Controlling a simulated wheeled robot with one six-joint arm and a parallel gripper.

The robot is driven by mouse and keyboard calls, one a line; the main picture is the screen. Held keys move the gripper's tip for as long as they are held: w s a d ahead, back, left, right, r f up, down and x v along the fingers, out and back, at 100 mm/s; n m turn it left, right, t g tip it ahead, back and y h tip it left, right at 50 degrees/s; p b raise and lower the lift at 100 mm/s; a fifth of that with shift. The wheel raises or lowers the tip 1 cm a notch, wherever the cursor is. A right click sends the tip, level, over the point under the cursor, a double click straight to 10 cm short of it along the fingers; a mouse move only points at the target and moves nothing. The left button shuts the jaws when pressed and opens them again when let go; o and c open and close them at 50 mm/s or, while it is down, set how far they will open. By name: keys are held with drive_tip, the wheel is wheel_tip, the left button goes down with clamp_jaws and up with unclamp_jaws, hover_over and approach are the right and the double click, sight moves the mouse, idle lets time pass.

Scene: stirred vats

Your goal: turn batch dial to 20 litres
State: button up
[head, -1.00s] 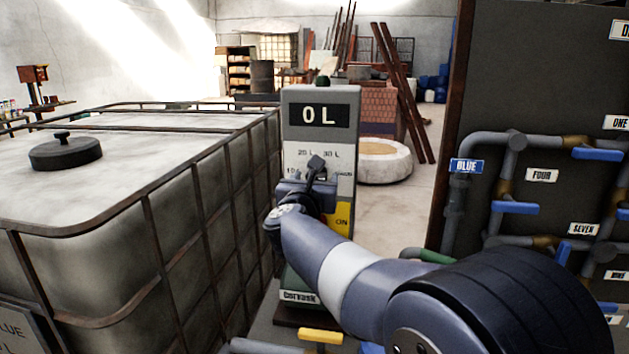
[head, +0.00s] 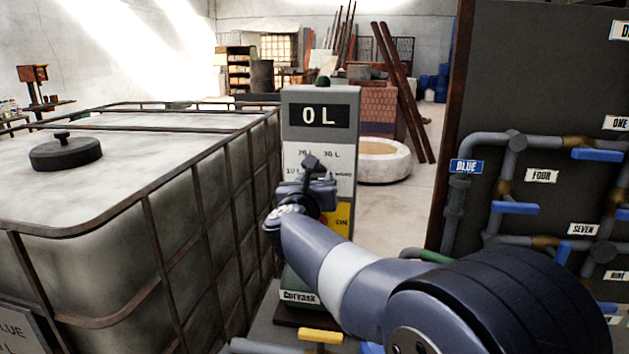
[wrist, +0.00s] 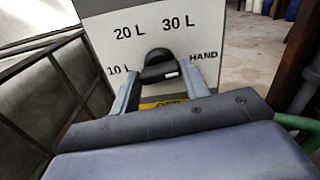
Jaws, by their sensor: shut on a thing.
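The batch dial (wrist: 158,62) is a black knob on the pale face of a grey control post (head: 291,135). Labels 10 L, 20 L, 30 L and HAND are arranged around it. A small white mark shows on the knob's right side; I cannot tell surely which label the knob points to. My gripper (wrist: 161,80) is shut on the dial, with one finger at each side. In the head view my gripper (head: 310,178) covers most of the dial. The display (head: 319,116) on the post reads 0 L.
A large caged tank (head: 200,205) with a black lid (head: 65,151) stands close on the left. A dark panel (head: 545,75) with pipes and blue valve handles stands on the right. A yellow ON patch (head: 340,222) is partly hidden below the dial.

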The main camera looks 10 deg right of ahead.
drive_tip(key=n+p, duration=0.1)
drive_tip(key=n, duration=0.5)
drive_tip(key=shift+r+p, duration=0.1)
drive_tip(key=shift+p, duration=0.25)
drive_tip(key=n+p, duration=0.2)
drive_tip(key=n, duration=0.3)
drive_tip(key=shift+n, duration=0.4)
drive_tip(key=n+p, duration=0.3)
drive_tip(key=n, duration=0.2)
drive_tip(key=n+p, duration=0.1)
drive_tip(key=n, duration=0.1)
drive_tip(key=n+p, duration=0.1)
drive_tip(key=n, duration=0.2)
drive_tip(key=shift+f+n+p, duration=0.2)
drive_tip(key=shift+n+p, duration=0.1)
drive_tip(key=o, duration=1)
drive_tip(key=shift+a, duration=0.1)
